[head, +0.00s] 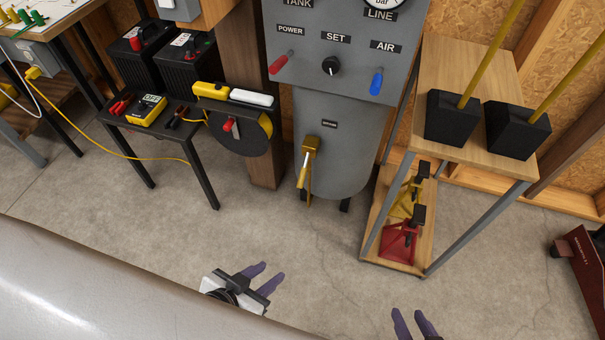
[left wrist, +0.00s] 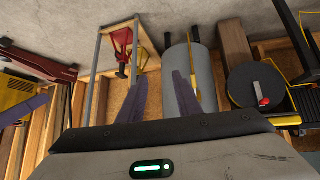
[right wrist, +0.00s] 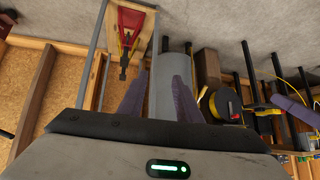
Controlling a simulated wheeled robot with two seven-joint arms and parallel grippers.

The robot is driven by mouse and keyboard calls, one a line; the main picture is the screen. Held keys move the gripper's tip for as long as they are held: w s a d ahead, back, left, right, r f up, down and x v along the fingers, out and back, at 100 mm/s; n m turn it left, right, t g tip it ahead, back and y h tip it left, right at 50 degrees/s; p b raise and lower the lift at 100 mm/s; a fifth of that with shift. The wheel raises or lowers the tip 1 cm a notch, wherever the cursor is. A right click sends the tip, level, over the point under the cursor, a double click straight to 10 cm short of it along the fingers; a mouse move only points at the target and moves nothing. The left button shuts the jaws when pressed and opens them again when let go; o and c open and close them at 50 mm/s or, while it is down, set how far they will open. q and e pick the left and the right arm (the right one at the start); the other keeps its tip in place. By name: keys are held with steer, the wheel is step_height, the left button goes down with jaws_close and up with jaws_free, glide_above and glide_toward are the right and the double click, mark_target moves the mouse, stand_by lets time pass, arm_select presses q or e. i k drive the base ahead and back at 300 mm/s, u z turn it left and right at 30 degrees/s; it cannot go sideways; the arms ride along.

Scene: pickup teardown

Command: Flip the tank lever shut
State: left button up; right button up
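The grey tank (head: 345,150) stands upright below a grey control panel (head: 320,45). A brass-yellow valve with a pale handle (head: 304,168) sits low on the tank's front; the handle slants downward, and a small label above it is unreadable. The panel carries a red lever (head: 281,62) under POWER and a blue lever (head: 376,80) under AIR. My left gripper (head: 272,272) is open and empty, in front of and below the valve. My right gripper (head: 409,315) is open and empty, farther right. The tank also shows in the left wrist view (left wrist: 207,85) and right wrist view (right wrist: 163,88).
A wooden shelf cart (head: 445,65) right of the tank holds black blocks with yellow handles above and jack stands (head: 400,240) below. A small black table (head: 175,125) and cord reel (head: 245,135) stand left. A grey vehicle body (head: 90,285) fills the lower left. Open floor lies before the tank.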

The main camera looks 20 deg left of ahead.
mark_target(301, 176)
steer(key=k, duration=0.65)
steer(key=u, duration=0.85)
steer(key=i, duration=1.6)
steer(key=z, duration=0.85)
